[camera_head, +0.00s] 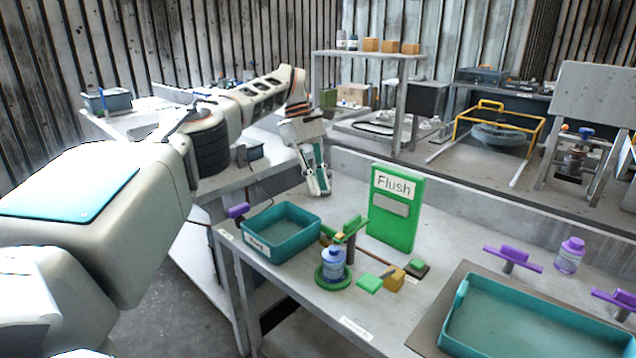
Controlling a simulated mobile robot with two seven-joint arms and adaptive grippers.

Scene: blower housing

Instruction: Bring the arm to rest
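My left arm (90,215) comes in from the left and reaches out over the back left of the grey workbench (345,195). My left gripper (319,190) hangs at its end, pointing down, behind the teal tray and left of the green Flush sign. Its fingers look close together, but it is too small to tell whether they are open or shut. I see nothing held in it. Whether the tips touch the bench is unclear. My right gripper is not in view.
A teal tray (262,252), a blue bottle (334,262) on a green round base and an upright green Flush sign (394,208) stand near the gripper. A larger teal tray (455,325) and a purple bottle (569,255) are at right. A shelf (368,55) rises behind.

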